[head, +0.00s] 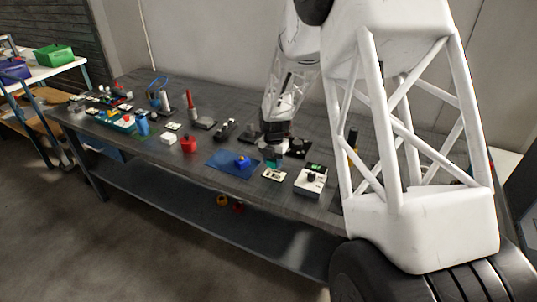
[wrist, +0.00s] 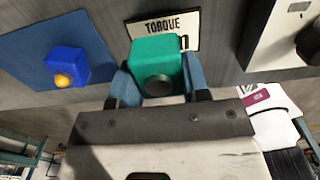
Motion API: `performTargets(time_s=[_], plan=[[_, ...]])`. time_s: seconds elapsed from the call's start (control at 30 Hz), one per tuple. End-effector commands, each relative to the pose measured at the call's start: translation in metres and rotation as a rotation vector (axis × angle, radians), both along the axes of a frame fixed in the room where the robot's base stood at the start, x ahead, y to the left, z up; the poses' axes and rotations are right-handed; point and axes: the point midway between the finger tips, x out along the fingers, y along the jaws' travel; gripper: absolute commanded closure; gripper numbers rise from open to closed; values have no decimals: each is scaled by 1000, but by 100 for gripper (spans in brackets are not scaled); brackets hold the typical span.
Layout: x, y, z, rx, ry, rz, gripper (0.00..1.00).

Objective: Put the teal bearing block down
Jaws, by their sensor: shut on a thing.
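The teal bearing block (wrist: 158,58) is held between the two fingers of my gripper (wrist: 158,85) in the wrist view. It has a dark round bore facing the camera. My gripper is shut on it. In the head view my gripper (head: 272,158) is over the front part of the grey workbench (head: 215,185), between a blue mat and a white box. The block shows there only as a small teal patch (head: 273,163) under the gripper. I cannot tell whether the block touches the bench.
A blue mat (head: 226,164) with a blue block with a yellow knob (wrist: 67,66) lies left of my gripper. A label plate reading TORQUE (wrist: 165,28) lies just beyond the block. A white box (head: 311,180) with a dark knob stands to the right. A red block (head: 189,144) stands further left.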

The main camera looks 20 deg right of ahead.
Motion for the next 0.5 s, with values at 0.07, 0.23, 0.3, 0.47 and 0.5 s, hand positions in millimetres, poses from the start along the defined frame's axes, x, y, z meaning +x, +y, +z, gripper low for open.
performTargets(time_s=[0.07,0.23,0.3,0.47,0.5], plan=[[13,-2,-1,0,0,0,91],[36,-5,-3,-1,-1,0,91],[46,-7,-5,0,0,0,91],[68,-10,-7,0,0,0,91],[74,-11,-7,0,0,0,91]])
